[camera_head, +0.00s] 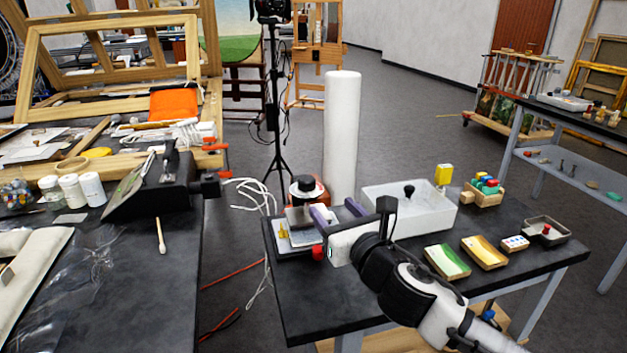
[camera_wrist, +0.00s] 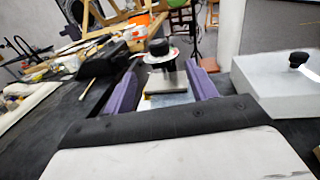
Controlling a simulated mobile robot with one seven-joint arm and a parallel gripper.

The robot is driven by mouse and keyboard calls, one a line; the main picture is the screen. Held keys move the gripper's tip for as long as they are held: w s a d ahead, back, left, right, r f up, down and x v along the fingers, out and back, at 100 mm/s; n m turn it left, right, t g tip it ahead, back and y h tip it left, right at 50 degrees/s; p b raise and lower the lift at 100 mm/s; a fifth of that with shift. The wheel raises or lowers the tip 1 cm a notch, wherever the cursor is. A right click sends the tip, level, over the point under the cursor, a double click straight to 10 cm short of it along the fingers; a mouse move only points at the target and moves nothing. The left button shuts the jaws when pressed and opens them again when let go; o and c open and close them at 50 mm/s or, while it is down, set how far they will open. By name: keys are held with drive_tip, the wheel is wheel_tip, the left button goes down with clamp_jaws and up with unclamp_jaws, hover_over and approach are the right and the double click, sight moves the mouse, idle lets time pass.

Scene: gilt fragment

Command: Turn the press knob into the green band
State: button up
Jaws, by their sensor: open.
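The press (camera_head: 298,222) stands at the left end of the dark table, with a black knob (camera_head: 304,183) on top over a pale disc. In the wrist view the knob (camera_wrist: 158,47) sits above a grey block (camera_wrist: 167,81), and its disc shows white with some red. A green band cannot be made out at this size. My gripper (camera_head: 331,206) is open, its two purple fingers apart and pointing toward the press. In the wrist view the fingers of my gripper (camera_wrist: 165,70) stand either side of the block, with the knob beyond their tips. Contact cannot be told.
A tall white cylinder (camera_head: 342,135) rises behind the press. A white box (camera_head: 430,212) with a black-knobbed lid stands to the right. Small trays, including a green one (camera_head: 447,262), lie near the front. A cluttered dark workbench (camera_head: 165,285) is at left.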

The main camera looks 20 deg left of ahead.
sight(310, 185)
drive_tip(key=p+x, duration=0.3)
drive_tip(key=x, duration=1)
drive_tip(key=shift+a, duration=0.25)
drive_tip(key=c, duration=1)
